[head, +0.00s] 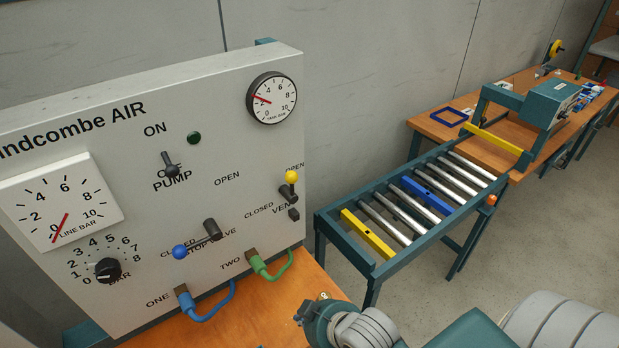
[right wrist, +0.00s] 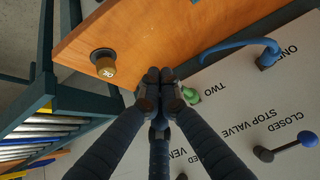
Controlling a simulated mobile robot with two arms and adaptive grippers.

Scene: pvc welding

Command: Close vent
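The vent valve on the grey air panel (head: 215,125) has a dark lever with a yellow ball (head: 291,176). The ball is up beside the word OPEN, and the CLOSED label lies to the lever's left. In the right wrist view the panel (right wrist: 225,125) appears upside down; the VENT label is partly behind my fingers and the yellow ball is not visible. My right gripper (right wrist: 160,75) has its dark fingertips together with nothing seen between them, in front of the panel's lower edge near the TWO label. My left gripper is in neither view.
The stop valve lever with a blue ball (head: 180,252) is left of the vent. Blue (head: 212,308) and green (head: 268,268) hoses protrude below. A roller conveyor (head: 410,205) stands to the right.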

